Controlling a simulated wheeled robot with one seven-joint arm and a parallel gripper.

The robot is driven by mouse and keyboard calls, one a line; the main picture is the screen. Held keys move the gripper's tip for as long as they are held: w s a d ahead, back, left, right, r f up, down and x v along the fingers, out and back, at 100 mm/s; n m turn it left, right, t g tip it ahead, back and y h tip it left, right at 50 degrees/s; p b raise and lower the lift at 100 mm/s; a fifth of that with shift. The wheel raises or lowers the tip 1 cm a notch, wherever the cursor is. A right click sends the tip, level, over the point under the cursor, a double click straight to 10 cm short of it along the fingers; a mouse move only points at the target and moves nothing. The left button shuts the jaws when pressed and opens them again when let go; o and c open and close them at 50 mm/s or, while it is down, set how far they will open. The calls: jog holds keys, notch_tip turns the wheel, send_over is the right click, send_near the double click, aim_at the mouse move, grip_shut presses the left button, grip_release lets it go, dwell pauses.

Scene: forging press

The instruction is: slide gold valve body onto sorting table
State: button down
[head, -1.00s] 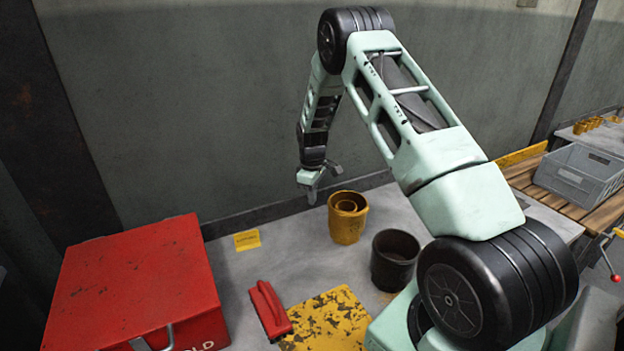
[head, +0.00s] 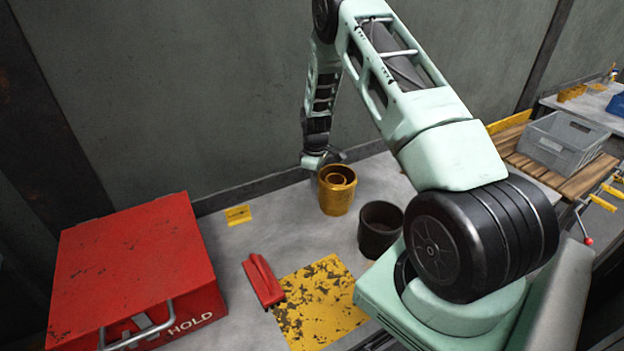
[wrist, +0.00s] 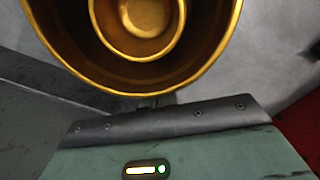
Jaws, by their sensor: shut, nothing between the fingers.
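The gold valve body (head: 337,196) stands upright on a grey worktop (head: 290,232), near the wall. It looks like an open cup with a smaller ring inside. My gripper (head: 322,160) is low at its far side, towards the wall, and the valve body partly hides the fingers. In the wrist view the gold rim (wrist: 70,62) fills the top, close above my shut gripper (wrist: 158,102). I cannot tell whether they touch. A further grey table (head: 600,98) at the right edge holds gold parts; which surface is the sorting table is not marked.
A dark cup (head: 380,232) stands to the right of the valve body. A red tool (head: 262,280), a worn yellow plate (head: 320,300), a yellow label (head: 238,215) and a red HOLD box (head: 135,265) lie left and in front. A grey crate (head: 565,142) sits on wooden slats (head: 524,160).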

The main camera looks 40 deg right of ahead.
jog(key=s+d, duration=0.4)
jog(key=s, duration=0.6)
jog(key=s+d, duration=0.5)
jog(key=s, duration=0.5)
jog(key=s+d+b, duration=0.1)
jog(key=s+d, duration=0.3)
jog(key=s, duration=0.5)
jog(key=shift+s+d, duration=0.4)
jog(key=w, duration=0.1)
jog(key=w+a, duration=0.2)
jog(key=w, duration=0.1)
notch_tip(320, 180, up, 10)
jog(key=b, duration=0.2)
jog(key=shift+s+d, duration=0.15)
